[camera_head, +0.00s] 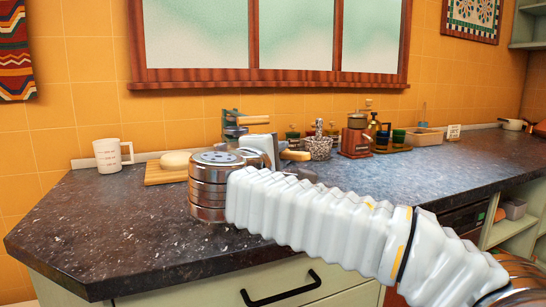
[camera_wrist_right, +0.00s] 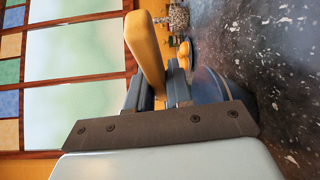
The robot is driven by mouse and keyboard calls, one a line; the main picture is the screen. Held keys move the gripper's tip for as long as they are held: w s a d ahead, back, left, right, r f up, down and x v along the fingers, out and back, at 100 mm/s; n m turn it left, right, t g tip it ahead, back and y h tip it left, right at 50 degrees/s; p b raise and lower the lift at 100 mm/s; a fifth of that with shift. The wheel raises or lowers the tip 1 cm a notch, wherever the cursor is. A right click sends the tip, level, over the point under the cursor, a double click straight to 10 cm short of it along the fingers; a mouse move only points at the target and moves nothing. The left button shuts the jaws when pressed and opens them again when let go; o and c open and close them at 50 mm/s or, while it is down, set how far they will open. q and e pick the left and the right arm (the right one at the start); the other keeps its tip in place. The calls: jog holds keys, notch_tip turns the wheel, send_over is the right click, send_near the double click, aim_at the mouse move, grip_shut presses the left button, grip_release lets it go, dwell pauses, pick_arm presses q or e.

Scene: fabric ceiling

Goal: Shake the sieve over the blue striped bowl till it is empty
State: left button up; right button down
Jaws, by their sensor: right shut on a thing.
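My right gripper (camera_head: 233,124) is beyond my bent right wrist, above the counter. It is shut on a wooden handle (camera_head: 252,120), which I take to be the sieve's handle. In the wrist view the orange-yellow handle (camera_wrist_right: 146,52) stands out from between the dark fingers (camera_wrist_right: 170,82). The sieve's mesh and any contents cannot be made out. A dark blue curved shape (camera_wrist_right: 212,86) lies beside the fingers in the wrist view; it may be the blue striped bowl, but no stripes are clear. In the head view my wrist hides that spot. My left gripper is out of view.
A white mug (camera_head: 108,156) and a wooden board (camera_head: 165,174) with a pale round item stand at the left. Behind my arm are a speckled pot (camera_head: 319,147), a wooden grinder (camera_head: 356,136) and a tray (camera_head: 424,139). The front-left counter (camera_head: 110,225) is clear.

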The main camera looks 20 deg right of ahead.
jog(key=shift+w+d, duration=0.1)
jog(key=shift+d, duration=0.2)
jog(key=a, duration=0.1)
jog(key=s+a, duration=0.1)
jog(key=a, duration=0.1)
dwell(2.0)
